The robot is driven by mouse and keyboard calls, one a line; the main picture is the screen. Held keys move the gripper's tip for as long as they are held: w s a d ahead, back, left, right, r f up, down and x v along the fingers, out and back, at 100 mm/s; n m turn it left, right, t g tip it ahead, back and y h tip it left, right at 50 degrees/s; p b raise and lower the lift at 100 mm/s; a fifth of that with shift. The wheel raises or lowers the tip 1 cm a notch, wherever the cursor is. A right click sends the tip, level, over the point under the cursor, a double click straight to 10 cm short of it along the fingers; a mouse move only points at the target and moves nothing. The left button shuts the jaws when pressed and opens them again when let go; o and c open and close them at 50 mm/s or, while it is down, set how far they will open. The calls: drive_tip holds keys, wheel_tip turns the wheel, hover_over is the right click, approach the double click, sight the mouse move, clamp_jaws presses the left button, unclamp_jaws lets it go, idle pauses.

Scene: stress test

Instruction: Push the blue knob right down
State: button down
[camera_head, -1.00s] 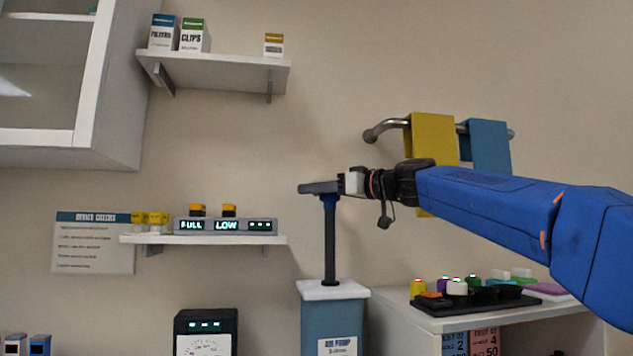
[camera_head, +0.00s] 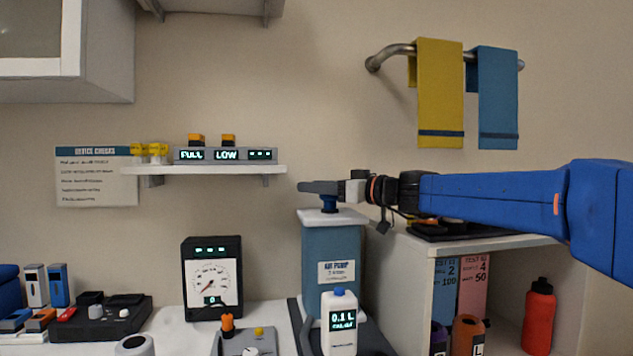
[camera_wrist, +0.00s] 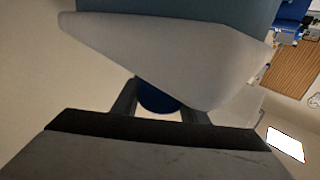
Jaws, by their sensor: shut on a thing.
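The blue knob (camera_head: 329,202) is at the top of the blue-grey air pump (camera_head: 333,247), close over its white lid (camera_head: 334,217). No black rod shows between knob and lid; whether they touch I cannot tell. My gripper (camera_head: 320,187) lies level at the knob, coming from the right, and is shut on it. In the wrist view the knob (camera_wrist: 158,98) shows between the two fingers of my gripper (camera_wrist: 160,108), partly hidden, with the pale lid (camera_wrist: 170,58) just beyond it.
A shelf with displays (camera_head: 225,170) is left of the pump. A gauge (camera_head: 212,280) and a white bottle (camera_head: 340,322) stand near it. An open cabinet (camera_head: 470,250) lies under my arm at right. Towels (camera_head: 440,95) hang above.

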drive_tip(key=shift+f, duration=0.4)
drive_tip(key=c, duration=1.1)
unclamp_jaws()
drive_tip(key=shift+r, duration=0.1)
wheel_tip(320, 180, up, 10)
